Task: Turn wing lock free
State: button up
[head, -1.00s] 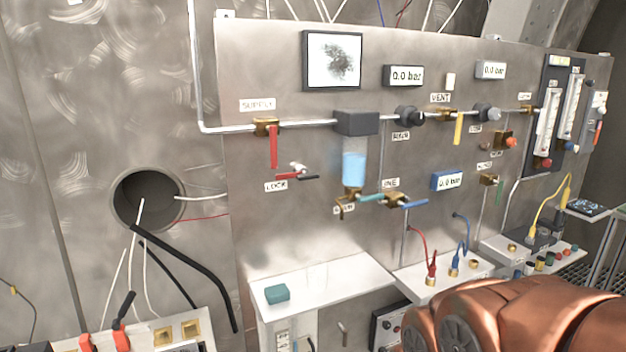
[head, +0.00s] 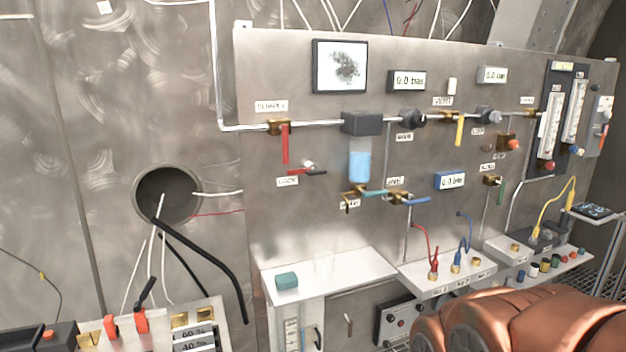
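The wing lock (head: 308,169) sits on the steel panel above the label that reads LOCK (head: 287,182). It has a small pale metal knob with a red wing pointing left and a dark wing pointing right, lying roughly level. Just above it, the red supply valve handle (head: 285,146) hangs straight down from its brass body. My gripper is not in view. Only a copper-coloured part of my arm shows at the lower right, well apart from the lock.
A blue-filled bowl (head: 360,166) and teal (head: 375,193) and blue handles stand out right of the lock. Below is a white shelf (head: 350,272) with a teal block (head: 287,281). Black cables leave a round wall hole (head: 150,190) at left. The space before the lock is clear.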

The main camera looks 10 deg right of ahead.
aim_at(310, 171)
jog(key=k, duration=1.05)
jog(key=u, duration=0.7)
jog(key=i, duration=0.75)
jog(key=u, duration=0.6)
jog(key=i, duration=0.75)
jog(key=z, duration=0.75)
jog(key=i, duration=0.65)
jog(key=z, duration=0.6)
